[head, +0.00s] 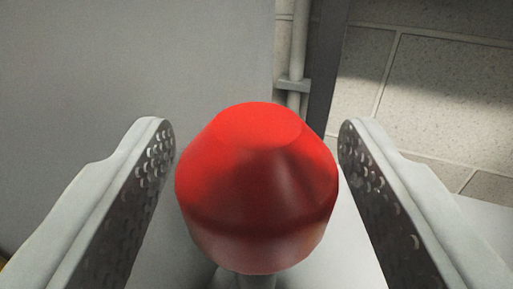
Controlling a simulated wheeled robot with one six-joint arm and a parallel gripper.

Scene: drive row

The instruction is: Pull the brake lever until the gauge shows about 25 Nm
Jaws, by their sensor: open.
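A red rounded knob (257,190) fills the middle of the head view, on top of a thin grey shaft (257,281) that shows only just below it. It looks like the grip of the brake lever; the rest of the lever is hidden. My gripper (257,140) is open, with one finger on each side of the knob. A small gap shows between the knob and each dark, dimpled finger pad, narrower on the right. The gauge is not in view.
A plain grey panel (130,60) stands behind on the left. A vertical pipe with a bracket (293,85) and a dark post (325,70) run beside it. A tiled surface (430,100) lies at the right, with a pale surface below it.

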